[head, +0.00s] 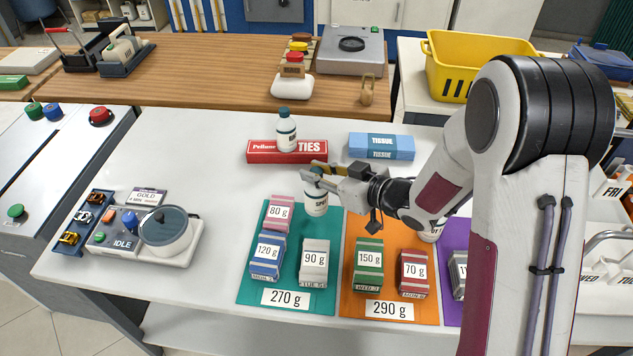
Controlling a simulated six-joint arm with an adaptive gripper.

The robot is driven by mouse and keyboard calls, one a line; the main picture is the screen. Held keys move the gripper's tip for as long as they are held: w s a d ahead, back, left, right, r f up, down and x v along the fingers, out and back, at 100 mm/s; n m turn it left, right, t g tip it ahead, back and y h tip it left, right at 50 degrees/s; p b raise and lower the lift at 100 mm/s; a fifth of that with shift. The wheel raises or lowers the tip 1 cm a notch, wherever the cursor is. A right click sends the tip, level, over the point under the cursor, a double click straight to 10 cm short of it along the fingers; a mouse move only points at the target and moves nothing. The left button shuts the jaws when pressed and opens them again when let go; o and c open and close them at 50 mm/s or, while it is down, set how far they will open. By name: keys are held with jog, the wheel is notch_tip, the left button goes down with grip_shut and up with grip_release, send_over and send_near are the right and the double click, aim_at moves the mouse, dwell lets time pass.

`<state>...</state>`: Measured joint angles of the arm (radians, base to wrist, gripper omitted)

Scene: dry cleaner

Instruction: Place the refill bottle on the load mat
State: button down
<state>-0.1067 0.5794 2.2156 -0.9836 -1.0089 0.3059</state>
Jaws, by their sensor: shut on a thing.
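My gripper (317,180) is shut on a white refill bottle (316,203) with a dark label, gripping it near its cap. The bottle is upright over the upper right part of the teal load mat (297,228); I cannot tell whether its base touches the mat. The teal mat is marked 270 g and bears blocks marked 80 g, 120 g and 90 g. The orange mat (349,297), marked 290 g, bears blocks marked 150 g and 70 g. A purple mat (452,312) is mostly hidden by my arm. A similar bottle (287,132) stands at the red box.
Another white bottle (431,233) shows partly behind my arm. The red box (262,152) and a blue tissue box (381,146) lie behind the mats. A device with a round pan (165,228) is at the left. The table between it and the teal mat is clear.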

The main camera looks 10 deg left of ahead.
jog(key=shift+f, duration=1.85)
jog(key=c, duration=1.8)
grip_release()
jog(key=shift+c, duration=0.2)
jog(key=v, duration=1.2)
